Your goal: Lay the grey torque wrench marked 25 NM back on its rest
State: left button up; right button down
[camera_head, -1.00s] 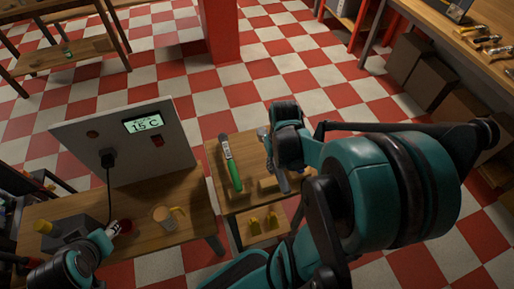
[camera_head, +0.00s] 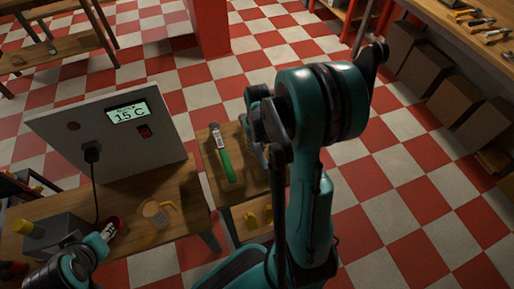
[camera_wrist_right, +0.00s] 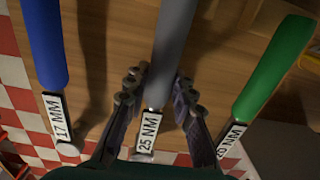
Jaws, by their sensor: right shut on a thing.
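The grey torque wrench (camera_wrist_right: 174,45), with a 25 NM label, lies between the fingers of my right gripper (camera_wrist_right: 157,97) in the right wrist view. The fingers are shut on it near the label. In the head view the green wrench (camera_head: 225,162) lies on a small wooden table (camera_head: 211,178). My right arm hides the grey and blue wrenches there. The rest under the grey wrench cannot be made out. My left gripper (camera_head: 109,232) is at the lower left.
A panel reading 15 C (camera_head: 105,135) stands on the left bench (camera_head: 180,205), with a mug-like thing (camera_head: 155,212) in front. Yellow pieces (camera_head: 258,217) sit on the small table's lower shelf. Cardboard boxes (camera_head: 450,98) stand under the right workbench.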

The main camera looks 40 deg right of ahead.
jog(key=c, duration=1.3)
grip_release()
notch_tip(320, 180, up, 12)
jog(key=f+p, duration=0.1)
jog(key=p, duration=0.4)
jog(key=shift+s+a+r+n+t, duration=0.6)
jog(key=shift+s+a+r+t, duration=0.75)
jog(key=shift+a, duration=1.4)
jog(key=shift+s+a+r+n+t, duration=0.5)
jog(key=shift+a+r+t, duration=0.55)
jog(key=shift+a+r, duration=1.3)
jog(key=shift+s+a+r+n+t, duration=0.75)
jog(key=shift+a+r+t, duration=0.5)
jog(key=shift+a, duration=1.85)
